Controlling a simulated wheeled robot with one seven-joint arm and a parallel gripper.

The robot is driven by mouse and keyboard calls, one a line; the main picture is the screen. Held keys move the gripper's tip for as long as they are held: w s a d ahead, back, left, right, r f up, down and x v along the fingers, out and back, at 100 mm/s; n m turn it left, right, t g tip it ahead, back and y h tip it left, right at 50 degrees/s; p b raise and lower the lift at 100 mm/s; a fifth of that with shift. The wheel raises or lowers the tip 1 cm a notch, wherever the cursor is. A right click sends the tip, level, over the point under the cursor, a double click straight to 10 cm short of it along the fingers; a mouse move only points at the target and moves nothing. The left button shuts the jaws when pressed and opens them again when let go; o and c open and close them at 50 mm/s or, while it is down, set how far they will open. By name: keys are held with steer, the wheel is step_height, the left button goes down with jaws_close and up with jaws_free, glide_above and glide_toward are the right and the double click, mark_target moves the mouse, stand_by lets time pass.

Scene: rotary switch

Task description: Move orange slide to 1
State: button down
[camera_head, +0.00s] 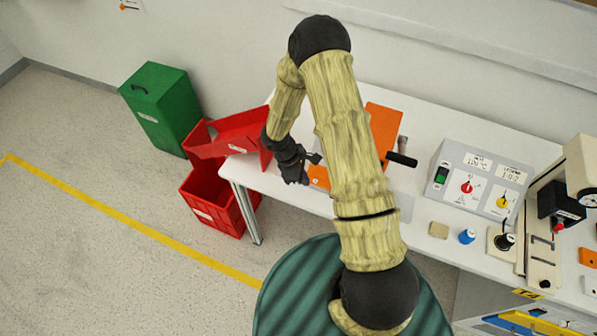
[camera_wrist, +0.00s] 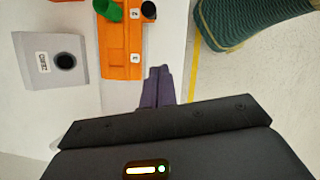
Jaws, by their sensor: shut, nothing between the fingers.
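The orange slide unit (camera_wrist: 120,62) shows at the top of the wrist view, cut off by the frame edge. It has small white number labels (camera_wrist: 135,58) along its right side; they look like 2 and 3. A green part (camera_wrist: 108,10) and a black round knob (camera_wrist: 149,9) show at its upper end. In the head view my arm hides much of the orange unit (camera_head: 319,176). My gripper (camera_wrist: 158,75) is shut and empty, its purple fingertips just beside the unit's lower right corner. It also shows in the head view (camera_head: 304,181), at the table's left part.
A grey box with a black hole (camera_wrist: 65,61) stands left of the orange unit. The white table (camera_head: 285,196) holds a grey switch box (camera_head: 480,180) and a blue knob (camera_head: 467,237) to the right. Red bins (camera_head: 213,196) and a green bin (camera_head: 160,112) stand left.

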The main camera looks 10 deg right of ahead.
steer(key=shift+b+v, duration=0.35)
steer(key=shift+v, duration=1.85)
steer(key=s+d+r+m+t+y, duration=0.1)
steer(key=s+r+m, duration=0.4)
steer(key=r, duration=0.5)
steer(key=s+d+r+m+t+y, duration=0.1)
steer(key=s+r+m+t+y, duration=0.2)
steer(key=s+r+m, duration=0.3)
step_height(320, 180, up, 5)
steer(key=m, duration=0.2)
steer(key=shift+d+r+m, duration=0.2)
steer(key=shift+d+m, duration=0.1)
steer(key=shift+d, duration=0.1)
